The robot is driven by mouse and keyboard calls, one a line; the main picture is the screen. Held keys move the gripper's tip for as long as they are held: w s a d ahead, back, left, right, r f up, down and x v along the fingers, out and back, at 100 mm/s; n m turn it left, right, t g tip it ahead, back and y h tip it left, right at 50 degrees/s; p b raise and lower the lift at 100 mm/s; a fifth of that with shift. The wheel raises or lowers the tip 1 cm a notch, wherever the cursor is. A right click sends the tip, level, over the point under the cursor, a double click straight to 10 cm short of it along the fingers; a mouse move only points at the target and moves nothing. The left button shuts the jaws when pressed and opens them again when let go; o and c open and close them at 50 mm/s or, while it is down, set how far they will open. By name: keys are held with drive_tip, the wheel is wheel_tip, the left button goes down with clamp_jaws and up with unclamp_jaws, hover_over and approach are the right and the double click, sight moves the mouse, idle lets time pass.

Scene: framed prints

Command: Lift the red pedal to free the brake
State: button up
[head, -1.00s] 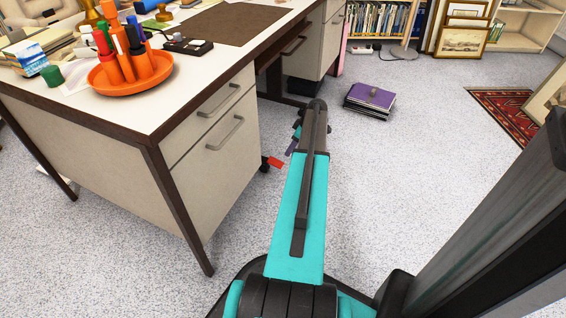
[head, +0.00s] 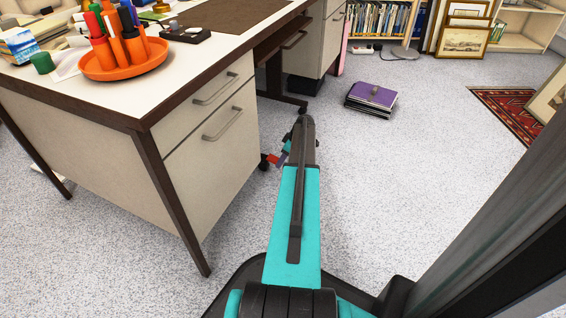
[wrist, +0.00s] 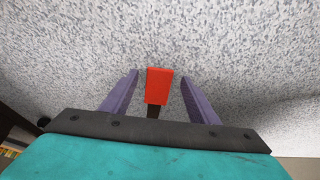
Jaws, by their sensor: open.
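The red pedal (wrist: 157,86) shows in the wrist view as a small red block on a dark stem, between the two purple fingers of my gripper (wrist: 160,76). A gap shows on each side of it, so the fingers appear apart from it. My gripper is open and empty. In the head view the pedal (head: 272,159) is low beside the desk's drawer unit, next to a dark caster. My gripper (head: 285,152) is just right of it there, partly hidden by my arm. How high the fingers are relative to the pedal is hard to tell.
The desk (head: 70,120) stands at left, its drawer unit (head: 215,150) close to my gripper. An orange tray (head: 125,62) with pens is on top. A purple folder stack (head: 372,97) lies on the floor beyond. The speckled floor right of my arm is clear.

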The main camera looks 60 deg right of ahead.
drive_tip(key=shift+w+f, duration=0.25)
drive_tip(key=shift+f, duration=0.35)
clamp_jaws()
